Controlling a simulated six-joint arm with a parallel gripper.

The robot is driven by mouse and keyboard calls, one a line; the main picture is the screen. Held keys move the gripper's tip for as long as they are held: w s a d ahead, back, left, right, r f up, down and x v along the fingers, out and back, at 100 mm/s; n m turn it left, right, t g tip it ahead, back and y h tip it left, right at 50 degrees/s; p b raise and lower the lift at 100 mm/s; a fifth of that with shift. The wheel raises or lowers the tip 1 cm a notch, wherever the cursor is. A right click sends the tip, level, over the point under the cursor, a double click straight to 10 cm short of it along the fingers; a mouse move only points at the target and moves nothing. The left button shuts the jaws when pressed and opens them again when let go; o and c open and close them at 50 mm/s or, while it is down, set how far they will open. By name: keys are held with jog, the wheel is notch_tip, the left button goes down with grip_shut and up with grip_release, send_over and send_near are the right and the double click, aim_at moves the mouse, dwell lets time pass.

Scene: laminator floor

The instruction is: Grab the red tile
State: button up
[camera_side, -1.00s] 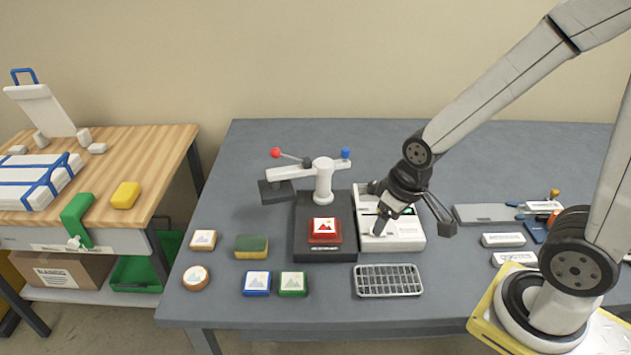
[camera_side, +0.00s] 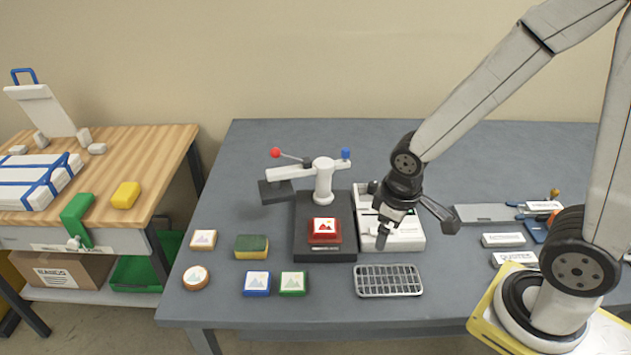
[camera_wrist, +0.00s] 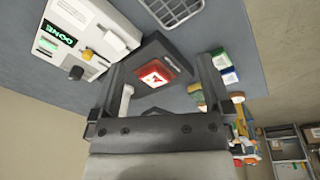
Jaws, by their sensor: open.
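The red tile (camera_side: 324,232) with a white picture on top sits on the dark base of the press (camera_side: 324,254). In the wrist view the red tile (camera_wrist: 157,74) shows beyond the fingers, between them. My gripper (camera_side: 417,231) is open and empty, above the white machine to the right of the press, apart from the tile. The wrist view shows my gripper (camera_wrist: 163,85) with its two fingers wide apart. The press arm (camera_side: 290,173) is swung to the left, so the tile's top is uncovered.
The white machine (camera_side: 405,237) stands right of the press; its green screen (camera_wrist: 55,40) reads DONE. A wire rack (camera_side: 388,281) lies in front. A sponge (camera_side: 251,246), blue tile (camera_side: 257,283), green tile (camera_side: 293,283) and wooden pieces (camera_side: 203,240) lie left. The back of the table is clear.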

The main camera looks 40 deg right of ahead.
jog(key=f+n+g+h, duration=0.1)
jog(key=f+n, duration=0.1)
jog(key=n, duration=0.1)
jog(key=n+t+h, duration=0.8)
jog(key=n, duration=1.3)
send_near(325, 227)
jog(key=shift+d+f, duration=0.15)
jog(key=shift+d, duration=0.45)
jog(key=shift+d+f, duration=0.2)
jog(key=shift+d, duration=0.4)
jog(key=shift+w+a+f+n+t, duration=0.15)
jog(key=shift+w+a+n+t, duration=0.2)
jog(key=shift+a+t, duration=0.2)
jog(key=shift+x, duration=1.35)
jog(key=shift+d, duration=0.15)
jog(key=shift+x, duration=2.55)
jog(key=shift+f, duration=0.1)
